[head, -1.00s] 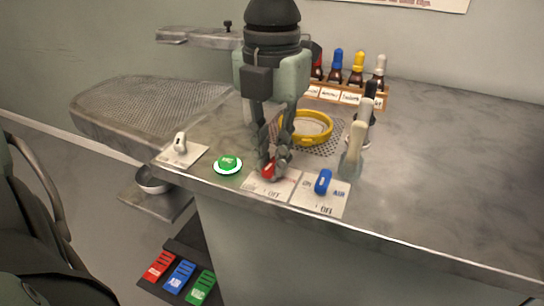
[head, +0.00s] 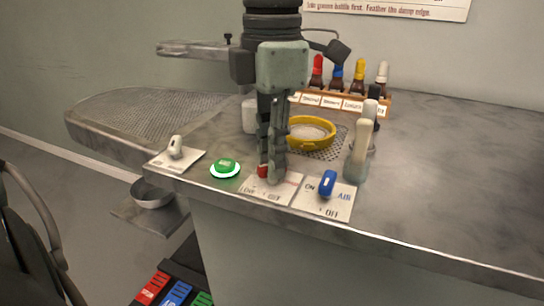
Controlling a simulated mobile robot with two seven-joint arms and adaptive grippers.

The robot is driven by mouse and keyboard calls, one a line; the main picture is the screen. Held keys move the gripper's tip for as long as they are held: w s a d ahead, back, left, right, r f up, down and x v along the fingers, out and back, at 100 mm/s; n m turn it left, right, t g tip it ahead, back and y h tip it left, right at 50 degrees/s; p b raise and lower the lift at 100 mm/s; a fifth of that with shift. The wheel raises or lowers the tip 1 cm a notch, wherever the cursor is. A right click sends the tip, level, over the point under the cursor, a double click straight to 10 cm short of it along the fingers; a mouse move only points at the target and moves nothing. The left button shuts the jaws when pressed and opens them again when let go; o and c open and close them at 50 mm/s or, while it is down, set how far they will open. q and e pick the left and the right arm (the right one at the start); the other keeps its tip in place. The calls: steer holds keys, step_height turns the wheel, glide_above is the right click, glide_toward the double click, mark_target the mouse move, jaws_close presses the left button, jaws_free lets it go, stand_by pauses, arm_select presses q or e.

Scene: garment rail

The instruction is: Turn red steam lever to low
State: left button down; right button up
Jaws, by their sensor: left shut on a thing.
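The red steam lever (head: 263,172) stands on a white label plate (head: 283,190) at the front edge of the metal table. Most of the lever is hidden behind my fingers; only a bit of red shows. My left gripper (head: 269,172) comes down from above and is shut on the red lever. The plate's wording is partly covered and too blurred to read fully, though OFF seems to stand near its middle. I cannot tell exactly which mark the lever points at. My right gripper is not in view.
A blue lever (head: 327,183) on an ON, AIR, OFF plate stands close on the right. A green button (head: 225,167) and a white switch (head: 176,146) lie to the left. A yellow ring (head: 322,135), a pale bottle (head: 357,150) and a bottle rack (head: 346,101) stand behind.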

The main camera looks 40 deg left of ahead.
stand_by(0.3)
arm_select(q)
steer(key=c, duration=1.5)
jaws_free()
step_height(320, 180, up, 12)
steer(key=shift+r, duration=0.1)
